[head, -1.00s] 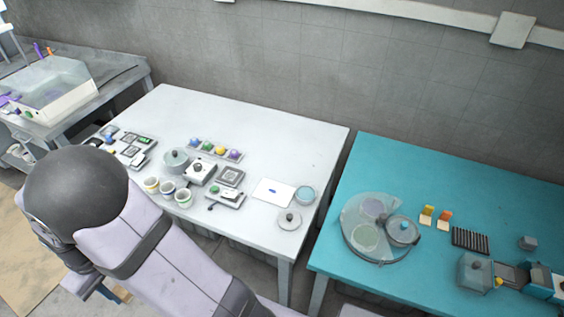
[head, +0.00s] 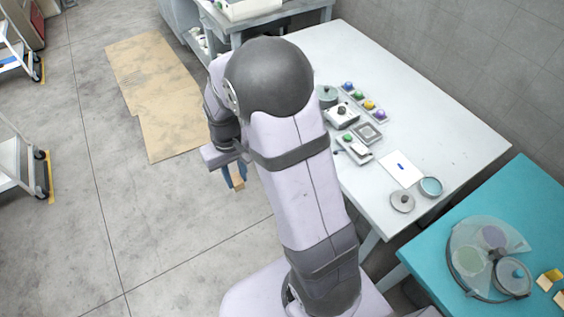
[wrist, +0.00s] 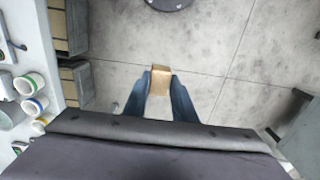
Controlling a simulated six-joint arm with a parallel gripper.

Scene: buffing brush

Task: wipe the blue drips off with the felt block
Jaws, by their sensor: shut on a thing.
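My gripper (head: 235,178) is off the front side of the white table, over the floor. It is shut on a small tan block, which I take to be the felt block (wrist: 160,81); the block also shows in the head view (head: 239,184). In the wrist view it sits between the two blue fingertips, over bare floor. White cups with coloured rims (wrist: 33,105) stand on the table at the left of the wrist view. A small blue mark shows on a white sheet (head: 393,172) on the table. I cannot make out drips on the cups.
Brown boxes (wrist: 76,85) stand below the table edge. A brown floor sheet (head: 150,80) lies left. Floor around the gripper is clear.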

